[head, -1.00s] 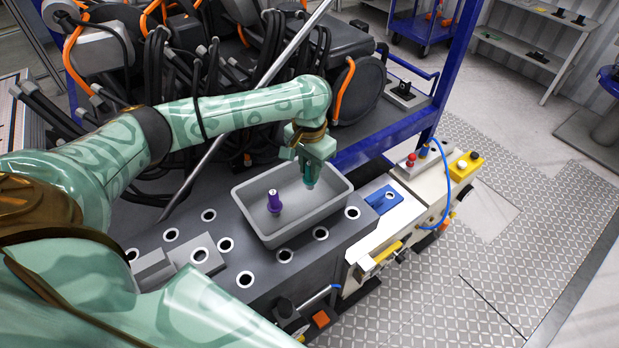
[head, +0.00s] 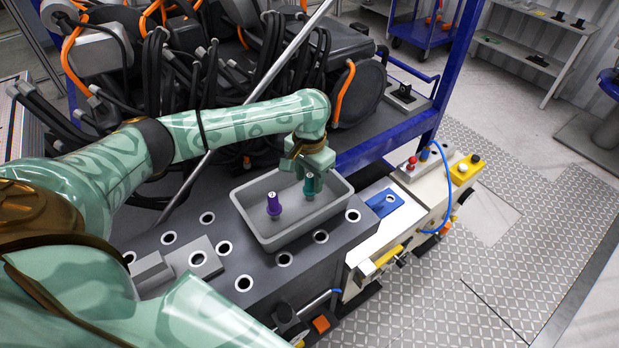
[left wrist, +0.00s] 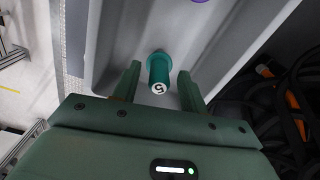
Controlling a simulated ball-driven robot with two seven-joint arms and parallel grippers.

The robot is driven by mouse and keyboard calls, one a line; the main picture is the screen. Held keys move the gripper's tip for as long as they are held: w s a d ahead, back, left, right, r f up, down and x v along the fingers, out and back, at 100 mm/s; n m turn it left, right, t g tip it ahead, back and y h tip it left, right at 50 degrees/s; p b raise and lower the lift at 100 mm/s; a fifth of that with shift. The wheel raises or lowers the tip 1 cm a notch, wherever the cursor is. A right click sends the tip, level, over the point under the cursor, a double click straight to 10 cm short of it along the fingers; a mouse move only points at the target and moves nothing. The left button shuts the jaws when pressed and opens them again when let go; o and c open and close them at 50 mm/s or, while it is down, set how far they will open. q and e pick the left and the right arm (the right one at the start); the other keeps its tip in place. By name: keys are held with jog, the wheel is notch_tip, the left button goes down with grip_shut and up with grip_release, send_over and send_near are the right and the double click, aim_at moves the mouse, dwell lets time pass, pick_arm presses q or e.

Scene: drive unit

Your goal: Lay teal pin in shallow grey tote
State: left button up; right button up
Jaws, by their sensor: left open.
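The teal pin (head: 309,184) stands in the shallow grey tote (head: 268,243), in its right part. In the left wrist view the teal pin (left wrist: 160,70) shows its numbered end between the fingers, with gaps on both sides. My left gripper (head: 312,178) is open around the pin, just above the tote floor; its fingers also show in the left wrist view (left wrist: 159,85). Whether the pin's lower end touches the floor is hard to tell. My right gripper is not in view.
A purple pin (head: 273,204) stands in the left part of the tote. The tote rests on a dark block with several white-ringed holes (head: 284,258). A blue plate (head: 384,202) lies right of the tote. Black cables and a blue frame (head: 375,148) stand behind.

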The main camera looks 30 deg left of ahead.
pick_arm(q)
notch_tip(320, 180, up, 12)
jog(key=p, duration=0.3)
jog(key=shift+f, duration=0.2)
